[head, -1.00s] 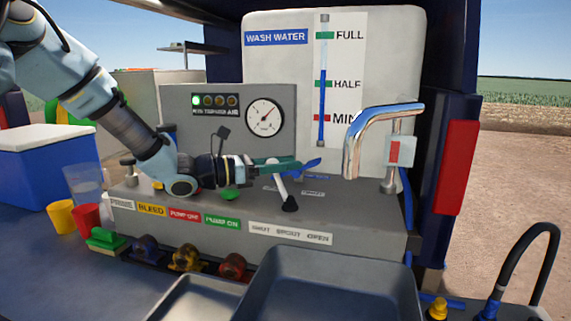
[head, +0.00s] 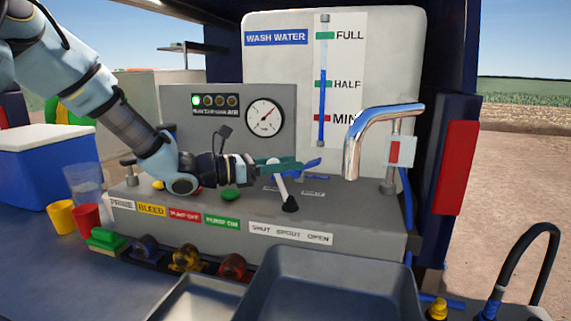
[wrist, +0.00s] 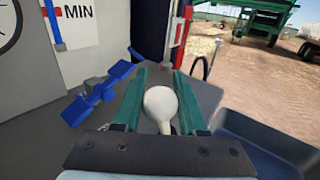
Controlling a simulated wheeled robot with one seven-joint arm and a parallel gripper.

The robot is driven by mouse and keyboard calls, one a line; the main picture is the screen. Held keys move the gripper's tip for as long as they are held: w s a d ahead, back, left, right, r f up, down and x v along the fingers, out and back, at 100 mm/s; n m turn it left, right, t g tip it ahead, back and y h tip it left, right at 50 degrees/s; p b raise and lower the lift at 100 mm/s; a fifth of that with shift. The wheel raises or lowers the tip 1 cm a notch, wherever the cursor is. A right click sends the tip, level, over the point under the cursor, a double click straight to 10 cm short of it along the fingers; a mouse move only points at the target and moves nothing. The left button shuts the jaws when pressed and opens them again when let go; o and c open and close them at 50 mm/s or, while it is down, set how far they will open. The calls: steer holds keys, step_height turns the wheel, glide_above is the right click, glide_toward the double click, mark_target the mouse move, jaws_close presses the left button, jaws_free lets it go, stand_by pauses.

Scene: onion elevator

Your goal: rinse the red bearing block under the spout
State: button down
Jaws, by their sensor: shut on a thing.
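The red bearing block (head: 233,266) sits in a dark holder at the front of the grey unit, right of a yellow and a blue one. The chrome spout (head: 384,116) arches over the right side; no water shows coming from it. The spout lever (head: 281,187) stands on the unit behind the "SHUT SPOUT OPEN" label, its top leaning left. My gripper (head: 290,163) is at the lever's top. In the wrist view the lever's white knob (wrist: 160,104) lies between my green fingers, which are shut on it. The red block is not in the wrist view.
A dark grey basin (head: 330,262) stands in front, below the spout. A blue handle (wrist: 97,92) is just left of my fingers. Red and yellow cups (head: 61,216) and a green-topped block (head: 106,238) stand at left. A black hose (head: 548,235) arches at right.

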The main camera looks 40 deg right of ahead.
steer(key=shift+s+d+m+y, duration=0.35)
steer(key=shift+s+m+y, duration=0.05)
steer(key=shift+s+y, duration=0.2)
steer(key=shift+c, duration=2.3)
jaws_free()
steer(key=b+v, duration=0.2)
steer(key=v, duration=0.9)
steer(key=shift+s, duration=0.15)
